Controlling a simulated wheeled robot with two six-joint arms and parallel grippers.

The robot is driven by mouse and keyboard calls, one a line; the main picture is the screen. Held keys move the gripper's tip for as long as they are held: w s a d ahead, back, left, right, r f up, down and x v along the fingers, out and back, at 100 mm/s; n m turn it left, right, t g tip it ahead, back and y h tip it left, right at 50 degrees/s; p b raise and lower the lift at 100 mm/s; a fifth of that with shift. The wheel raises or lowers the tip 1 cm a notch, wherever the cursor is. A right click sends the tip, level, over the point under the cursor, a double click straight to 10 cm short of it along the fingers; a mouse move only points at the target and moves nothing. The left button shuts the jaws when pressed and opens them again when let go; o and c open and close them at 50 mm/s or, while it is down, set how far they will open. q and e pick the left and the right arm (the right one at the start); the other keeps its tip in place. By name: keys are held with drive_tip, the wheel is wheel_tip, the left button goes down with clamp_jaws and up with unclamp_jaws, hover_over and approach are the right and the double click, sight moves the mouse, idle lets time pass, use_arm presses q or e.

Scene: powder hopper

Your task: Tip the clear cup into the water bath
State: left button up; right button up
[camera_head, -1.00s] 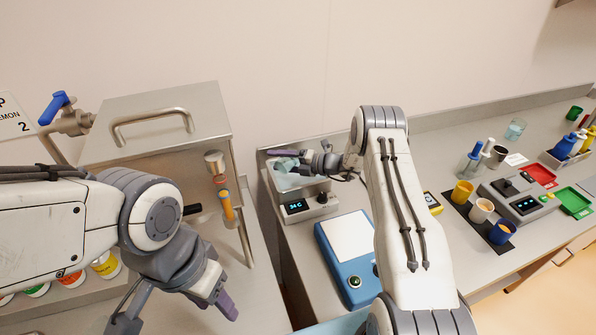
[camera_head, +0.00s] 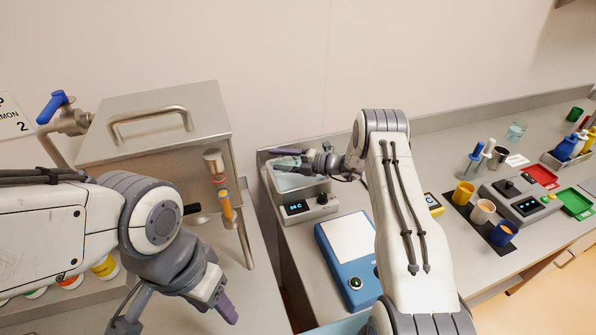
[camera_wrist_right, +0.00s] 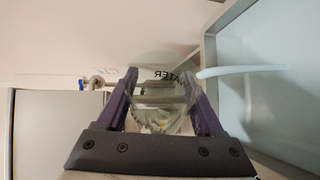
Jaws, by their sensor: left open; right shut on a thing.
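The water bath (camera_head: 308,207) is a grey box with a lit display, left of centre in the head view. My right gripper (camera_head: 287,158) is over its open basin. In the wrist view my right gripper (camera_wrist_right: 164,100) is shut on the clear cup (camera_wrist_right: 160,118), its purple fingers on either side. My left gripper (camera_head: 225,302) is open and empty at lower left.
A blue scale (camera_head: 340,274) stands in front of the bath. A steel hopper box (camera_head: 160,110) stands to the left. Several coloured cups (camera_head: 482,210) and a small device (camera_head: 520,198) are on the right. The wall is close behind the bath.

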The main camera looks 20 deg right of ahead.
drive_tip(key=shift+r+m, duration=0.1)
drive_tip(key=shift+m, duration=0.2)
